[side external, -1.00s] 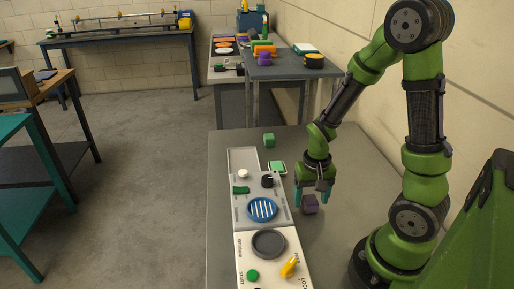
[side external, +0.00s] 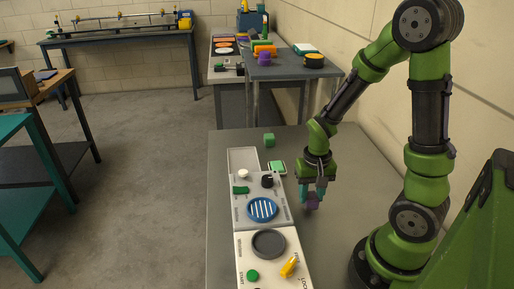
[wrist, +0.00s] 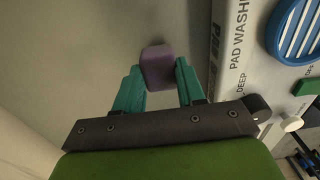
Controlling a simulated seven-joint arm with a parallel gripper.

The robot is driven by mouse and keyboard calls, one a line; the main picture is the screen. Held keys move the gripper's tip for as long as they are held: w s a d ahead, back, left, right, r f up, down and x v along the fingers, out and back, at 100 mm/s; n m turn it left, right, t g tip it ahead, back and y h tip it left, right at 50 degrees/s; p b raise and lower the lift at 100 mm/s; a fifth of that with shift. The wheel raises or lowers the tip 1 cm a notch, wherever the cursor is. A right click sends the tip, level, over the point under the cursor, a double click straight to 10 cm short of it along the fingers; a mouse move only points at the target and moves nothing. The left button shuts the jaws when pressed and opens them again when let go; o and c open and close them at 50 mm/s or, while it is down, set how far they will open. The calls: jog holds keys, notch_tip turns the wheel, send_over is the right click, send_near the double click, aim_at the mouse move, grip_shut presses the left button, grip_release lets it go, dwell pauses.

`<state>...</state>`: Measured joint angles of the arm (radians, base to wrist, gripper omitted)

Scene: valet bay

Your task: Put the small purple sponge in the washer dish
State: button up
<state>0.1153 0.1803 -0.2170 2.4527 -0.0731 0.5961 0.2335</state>
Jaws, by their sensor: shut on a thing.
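The small purple sponge (side external: 311,204) is a purple block to the right of the panel. My gripper (side external: 312,193) points down with its teal fingers shut on the sponge. In the wrist view, the sponge (wrist: 157,66) sits between the two fingertips. I cannot tell whether it is clear of the table. The washer dish (side external: 262,209) is round and blue with white slats, set in the panel to the left of my gripper. It also shows at the upper right of the wrist view (wrist: 296,30), beside lettering that begins "PAD WASH".
A dark grey round dish (side external: 268,243), a yellow lever (side external: 289,266), a green button (side external: 252,275) and a black knob (side external: 267,180) are on the panel. A green pad (side external: 277,167) and green cube (side external: 269,140) lie behind. The table right of the panel is mostly clear.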

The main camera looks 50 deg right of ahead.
aim_at(308, 197)
jog(key=r, duration=0.5)
jog(key=a+r, duration=0.1)
jog(key=r, duration=0.2)
jog(key=shift+w+r, duration=0.2)
jog(key=w+a+r, duration=0.3)
jog(key=w+a, duration=0.4)
jog(key=a, duration=0.4)
jog(key=shift+a+f, duration=0.15)
jog(key=shift+f, duration=3.5)
jog(key=shift+f, duration=0.1)
jog(key=o, duration=1.1)
